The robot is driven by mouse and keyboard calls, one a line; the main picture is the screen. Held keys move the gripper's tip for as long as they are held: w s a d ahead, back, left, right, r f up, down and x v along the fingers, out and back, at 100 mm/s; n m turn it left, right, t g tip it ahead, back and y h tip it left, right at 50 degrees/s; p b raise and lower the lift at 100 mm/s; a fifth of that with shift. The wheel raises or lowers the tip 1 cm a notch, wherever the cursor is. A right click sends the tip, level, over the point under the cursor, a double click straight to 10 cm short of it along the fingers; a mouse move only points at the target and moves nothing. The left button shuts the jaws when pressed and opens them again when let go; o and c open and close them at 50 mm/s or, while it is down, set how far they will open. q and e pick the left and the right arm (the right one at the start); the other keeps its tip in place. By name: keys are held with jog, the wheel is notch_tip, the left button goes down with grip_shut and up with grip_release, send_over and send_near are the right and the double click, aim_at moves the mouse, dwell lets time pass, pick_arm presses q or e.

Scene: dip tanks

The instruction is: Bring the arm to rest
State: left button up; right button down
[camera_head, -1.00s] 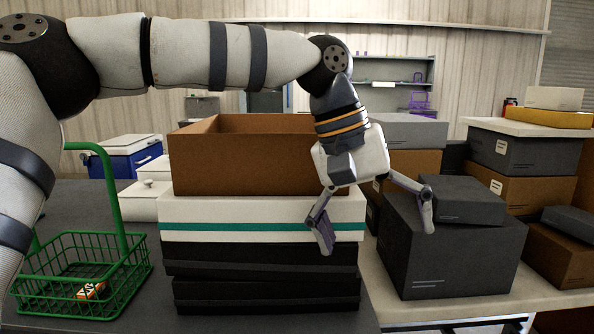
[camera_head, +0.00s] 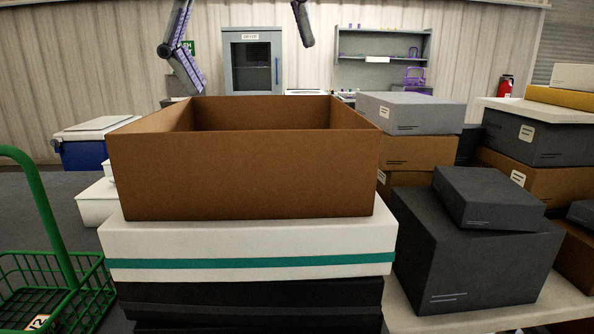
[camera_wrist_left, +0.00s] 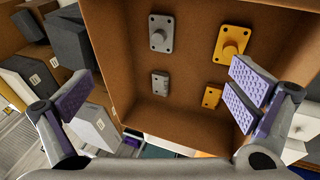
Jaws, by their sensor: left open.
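My left gripper (camera_head: 252,67) shows at the top of the head view, with only its two spread fingers in sight. It is open, with nothing between the fingers. In the left wrist view the same gripper (camera_wrist_left: 160,94) hangs over the open brown box (camera_wrist_left: 282,40). Two grey parts (camera_wrist_left: 161,33) and two yellow parts (camera_wrist_left: 232,40), with flat plates, lie inside the box, apart from the fingers. In the head view the box (camera_head: 240,175) stands on stacked cases, and its contents are hidden. The left arm's links are out of the head view. My right gripper is not in view.
The white case with a teal stripe (camera_head: 240,240) and dark cases (camera_head: 250,298) support the brown box. A green wire basket (camera_head: 60,285) stands at left. Dark boxes (camera_head: 470,250) stack at right. A grey cabinet (camera_head: 252,65) stands at the back wall.

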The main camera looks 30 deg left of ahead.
pick_arm(q)
jog(key=b+x, duration=0.1)
jog(key=x, duration=0.5)
jog(key=shift+w+f, duration=0.25)
jog(key=shift+f, duration=0.3)
jog(key=shift+d+r, duration=0.1)
jog(key=shift+r, duration=0.05)
jog(key=shift+s, duration=0.15)
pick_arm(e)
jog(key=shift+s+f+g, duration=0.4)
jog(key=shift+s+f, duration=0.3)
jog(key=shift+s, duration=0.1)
pick_arm(q)
jog(key=shift+r, duration=0.1)
jog(key=p+v, duration=0.1)
jog(key=v, duration=0.9)
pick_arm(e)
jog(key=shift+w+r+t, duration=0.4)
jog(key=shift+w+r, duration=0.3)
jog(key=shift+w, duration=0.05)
